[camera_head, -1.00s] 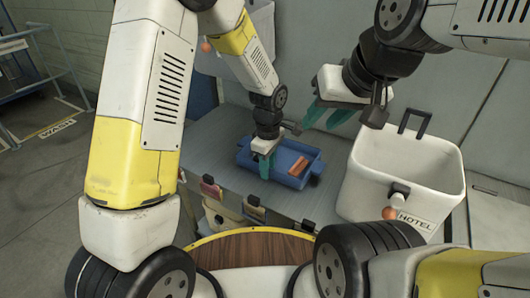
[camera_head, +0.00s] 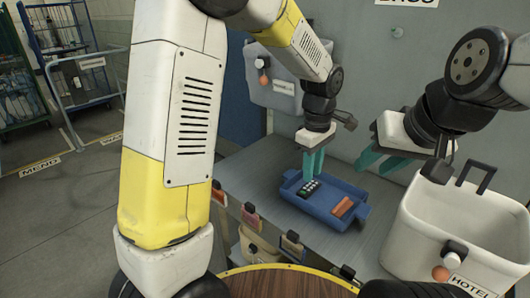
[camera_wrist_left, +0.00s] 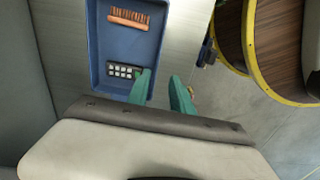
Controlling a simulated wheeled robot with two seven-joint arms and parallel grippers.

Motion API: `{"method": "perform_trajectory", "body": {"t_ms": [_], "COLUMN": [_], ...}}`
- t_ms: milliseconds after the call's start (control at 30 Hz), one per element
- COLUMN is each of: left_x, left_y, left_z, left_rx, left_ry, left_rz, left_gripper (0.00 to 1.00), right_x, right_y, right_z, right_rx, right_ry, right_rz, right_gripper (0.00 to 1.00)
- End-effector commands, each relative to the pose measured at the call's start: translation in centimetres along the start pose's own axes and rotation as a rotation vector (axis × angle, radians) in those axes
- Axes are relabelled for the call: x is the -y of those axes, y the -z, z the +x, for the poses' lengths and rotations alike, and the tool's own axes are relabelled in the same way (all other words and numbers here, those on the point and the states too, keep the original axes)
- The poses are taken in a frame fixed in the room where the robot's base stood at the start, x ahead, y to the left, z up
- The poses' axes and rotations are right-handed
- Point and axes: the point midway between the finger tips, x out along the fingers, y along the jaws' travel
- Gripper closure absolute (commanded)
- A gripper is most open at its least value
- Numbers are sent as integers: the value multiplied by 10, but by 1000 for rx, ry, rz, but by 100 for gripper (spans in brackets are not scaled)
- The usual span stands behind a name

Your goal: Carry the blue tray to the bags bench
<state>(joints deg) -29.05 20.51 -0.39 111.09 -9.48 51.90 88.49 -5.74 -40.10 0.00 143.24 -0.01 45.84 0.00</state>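The blue tray (camera_head: 316,207) lies on the grey bench in the head view, with an orange brush (camera_head: 342,207) and a dark item with pale keys (camera_head: 308,189) inside. The tray also shows in the left wrist view (camera_wrist_left: 118,49). My left gripper (camera_head: 313,165) is open and empty above the tray's far-left end. In the wrist view its fingers (camera_wrist_left: 160,90) are apart, one over the tray's inside and one beyond its side wall. Contact with the wall cannot be told. My right gripper (camera_head: 383,160) is open and empty, to the right of the left one and behind the tray.
A white bin (camera_head: 440,225) labelled HOTEL stands right of the tray. Tags and small bags (camera_head: 250,215) hang along the bench's front edge. A round wooden top with a yellow rim (camera_head: 275,285) is close in front.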

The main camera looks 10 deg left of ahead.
Motion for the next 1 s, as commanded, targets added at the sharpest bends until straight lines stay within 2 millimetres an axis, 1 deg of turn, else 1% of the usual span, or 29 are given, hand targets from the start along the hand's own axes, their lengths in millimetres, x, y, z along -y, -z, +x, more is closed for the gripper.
{"method": "perform_trajectory", "body": {"t_ms": [33, 67, 167, 200, 267, 300, 367, 400, 467, 500, 600, 733, 800, 867, 1000], "left_x": [8, 13, 39, 51, 70, 83, 102, 115, 135, 148, 179, 210, 221, 228, 234], "left_y": [8, 12, 28, 35, 42, 47, 53, 56, 59, 60, 61, 60, 58, 57, 55], "left_z": [-13, -21, -50, -62, -78, -87, -100, -108, -118, -124, -134, -140, -142, -142, -142], "left_rx": [2, 2, -2, -9, -24, -37, -64, -85, -121, -149, -223, -320, -360, -385, -415], "left_ry": [-25, -41, -107, -138, -179, -206, -245, -270, -305, -326, -366, -396, -403, -404, -405], "left_rz": [24, 50, 159, 208, 285, 336, 412, 463, 539, 589, 711, 843, 895, 928, 968], "left_gripper": [73, 73, 73, 73, 73, 73, 73, 73, 73, 73, 73, 73, 73, 73, 73], "right_x": [0, 0, 0, 0, 0, 0, 0, 0, 0, 0, 0, 0, 0, 0, 0], "right_y": [0, 0, 0, 0, 0, 0, 0, 0, 0, 0, 0, 0, 0, 0, 0], "right_z": [0, 0, 0, 0, 0, 0, 0, 0, 0, 0, 0, 0, 0, 0, 0], "right_rx": [0, 0, 0, 0, 0, 0, 0, 0, 0, 0, 0, 0, 0, 0, 0], "right_ry": [0, 0, 0, 0, 0, 0, 0, 0, 0, 0, 0, 0, 0, 0, 0], "right_rz": [0, 0, 0, 0, 0, 0, 0, 0, 0, 0, 0, 0, 0, 0, 0], "right_gripper": [64, 64, 64, 64, 64, 64, 64, 64, 64, 64, 64, 64, 64, 64, 64]}}
